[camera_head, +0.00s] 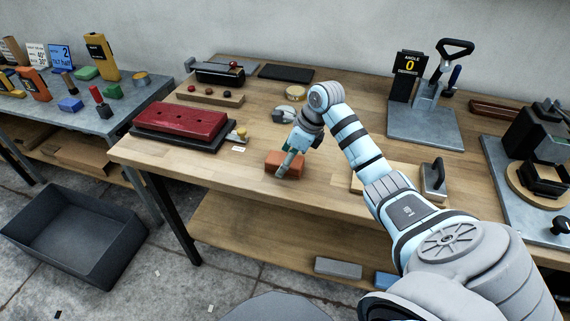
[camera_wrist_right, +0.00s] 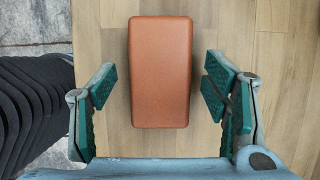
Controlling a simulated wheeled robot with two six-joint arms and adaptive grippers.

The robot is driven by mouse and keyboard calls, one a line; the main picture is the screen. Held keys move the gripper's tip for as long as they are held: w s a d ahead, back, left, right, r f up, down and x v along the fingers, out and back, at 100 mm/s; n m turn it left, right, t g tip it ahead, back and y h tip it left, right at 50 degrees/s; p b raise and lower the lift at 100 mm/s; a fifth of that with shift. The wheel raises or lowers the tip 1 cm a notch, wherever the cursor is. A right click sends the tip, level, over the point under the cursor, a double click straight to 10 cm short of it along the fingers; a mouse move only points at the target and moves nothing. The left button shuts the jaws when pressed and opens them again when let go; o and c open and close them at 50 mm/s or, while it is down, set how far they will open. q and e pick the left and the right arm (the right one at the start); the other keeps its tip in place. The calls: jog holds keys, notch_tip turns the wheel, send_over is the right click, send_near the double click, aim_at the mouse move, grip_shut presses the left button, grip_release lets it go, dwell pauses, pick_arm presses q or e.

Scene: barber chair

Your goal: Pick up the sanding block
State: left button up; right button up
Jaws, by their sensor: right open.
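The sanding block (camera_head: 283,163), an orange-brown rounded brick, lies on the wooden bench near its front edge. In the right wrist view the block (camera_wrist_right: 160,72) lies lengthwise between the fingers, with clear wood on both sides of it. My right gripper (camera_wrist_right: 160,88) is open, with its green-padded fingers apart and not touching the block. In the head view the right gripper (camera_head: 290,160) is over the block and hides part of it. My left gripper is not in view.
A red slab on a black base (camera_head: 180,122) lies left of the block, with a small brass-coloured piece (camera_head: 240,134) beside it. A board with a metal handled tool (camera_head: 433,176) is to the right. A dark bin (camera_head: 75,235) stands on the floor.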

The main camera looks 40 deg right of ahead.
jog(key=shift+f, duration=0.25)
dwell(0.4)
jog(key=c, duration=1.4)
jog(key=shift+r, duration=0.15)
jog(key=shift+r, duration=0.3)
notch_tip(320, 180, up, 20)
jog(key=p, duration=1)
jog(key=shift+f, duration=0.1)
